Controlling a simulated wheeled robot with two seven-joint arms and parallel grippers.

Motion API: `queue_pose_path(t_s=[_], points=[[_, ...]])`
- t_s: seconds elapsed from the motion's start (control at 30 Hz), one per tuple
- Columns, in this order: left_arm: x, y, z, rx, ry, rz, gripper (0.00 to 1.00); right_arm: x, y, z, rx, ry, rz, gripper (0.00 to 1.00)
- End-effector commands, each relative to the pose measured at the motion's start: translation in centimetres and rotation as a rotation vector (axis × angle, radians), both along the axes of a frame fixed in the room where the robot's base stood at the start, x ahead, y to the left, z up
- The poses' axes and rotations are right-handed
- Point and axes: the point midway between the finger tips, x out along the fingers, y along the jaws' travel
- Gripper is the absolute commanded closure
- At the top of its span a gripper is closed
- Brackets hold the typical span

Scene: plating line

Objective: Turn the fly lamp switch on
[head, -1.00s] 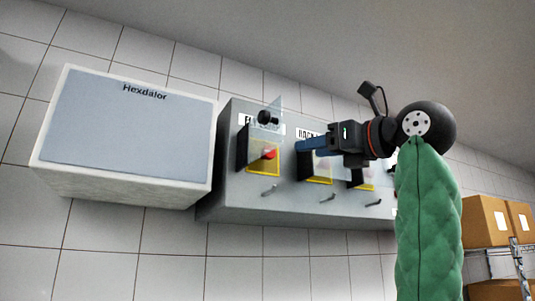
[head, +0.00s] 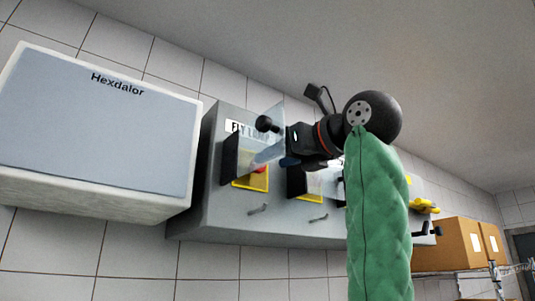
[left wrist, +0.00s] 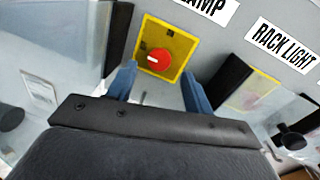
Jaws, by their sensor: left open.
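The fly lamp switch is a red round knob (head: 260,170) with a white mark, on a yellow-edged plate (head: 250,184) under the "FLY LAMP" label. Its clear cover (left wrist: 60,45) stands swung open, with a black ball grip (head: 265,124). In the left wrist view the red knob (left wrist: 159,60) is uncovered, its white mark pointing roughly left. My left gripper (head: 268,157) is open in front of this switch. In the left wrist view its blue fingertips (left wrist: 158,75) stand either side of the plate's lower part, apart from the knob. My right gripper is not in view.
The "RACK LIGHT" switch plate (left wrist: 250,95) is beside it on the same grey box (head: 225,215). Small toggle levers (head: 258,209) stick out below. A white "Hexdalor" box (head: 90,120) hangs left. Cardboard boxes (head: 460,243) sit on a rack at right.

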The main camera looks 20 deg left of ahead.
Motion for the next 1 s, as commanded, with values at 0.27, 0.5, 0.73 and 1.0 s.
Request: queue_pose_path(t_s=[0.27, 0.5, 0.73, 1.0], points=[[1.4, 2.4, 0.1, 0.000, 0.001, 0.000, 0.48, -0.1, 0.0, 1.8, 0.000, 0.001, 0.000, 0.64], [1.6, 2.8, 0.0, 0.000, 0.000, 0.000, 0.48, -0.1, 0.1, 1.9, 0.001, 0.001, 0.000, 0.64], [1.6, 2.7, -0.1, 0.000, 0.000, 0.001, 0.68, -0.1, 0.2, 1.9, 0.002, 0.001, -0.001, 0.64], [1.6, 2.7, -0.1, 0.002, 0.002, 0.000, 0.93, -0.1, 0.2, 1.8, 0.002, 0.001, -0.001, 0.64]])
